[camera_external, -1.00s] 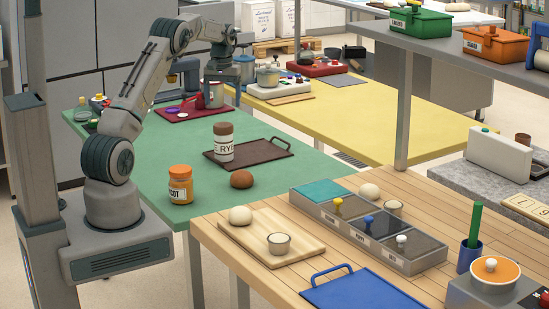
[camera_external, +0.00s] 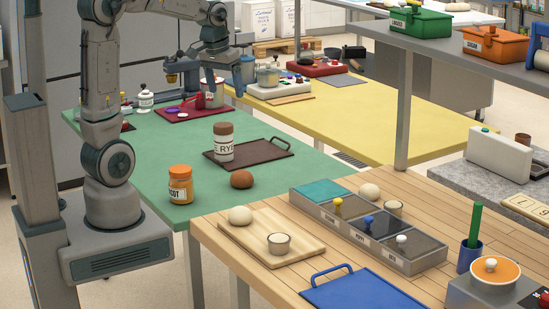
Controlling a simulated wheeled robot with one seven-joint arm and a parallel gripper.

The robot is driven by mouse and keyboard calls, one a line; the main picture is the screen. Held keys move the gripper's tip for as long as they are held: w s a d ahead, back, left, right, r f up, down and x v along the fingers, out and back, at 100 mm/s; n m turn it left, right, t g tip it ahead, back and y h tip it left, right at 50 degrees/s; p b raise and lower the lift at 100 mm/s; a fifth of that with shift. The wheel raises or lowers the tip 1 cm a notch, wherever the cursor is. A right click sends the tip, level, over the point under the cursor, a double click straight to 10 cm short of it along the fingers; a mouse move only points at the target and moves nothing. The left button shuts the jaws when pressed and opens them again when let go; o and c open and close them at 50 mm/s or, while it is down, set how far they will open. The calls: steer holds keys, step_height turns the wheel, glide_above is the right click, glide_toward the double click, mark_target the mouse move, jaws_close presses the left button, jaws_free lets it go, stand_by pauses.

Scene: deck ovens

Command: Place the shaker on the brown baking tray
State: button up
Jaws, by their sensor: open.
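The brown baking tray (camera_external: 262,153) lies on the green table, its handle at the right. A jar with a brown lid and a label reading RYE (camera_external: 223,145) stands upright on its left part. A small white container with a dark top and a label (camera_external: 145,98) stands at the back left of the green table; it may be the shaker, but I cannot tell for sure. My gripper (camera_external: 207,82) is open, its fingers spread and pointing down over the back of the green table, behind the brown tray. A metal pot with red (camera_external: 212,94) shows below and between the fingers.
A dark red tray (camera_external: 187,114) with small items lies below my gripper. An orange jar (camera_external: 180,185) and a brown ball (camera_external: 241,179) stand in front of the brown tray. A pot (camera_external: 268,77) stands on a scale to the right. The yellow table's middle is clear.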

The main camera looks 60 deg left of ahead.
steer(key=s+d+f+m, duration=0.1)
steer(key=s+d+f, duration=0.1)
steer(key=s+d, duration=0.2)
steer(key=s+d+f+m+t, duration=0.1)
steer(key=s+d, duration=0.3)
steer(key=s, duration=0.7)
steer(key=shift+d+f+m, duration=0.35)
steer(key=shift+f+m, duration=0.35)
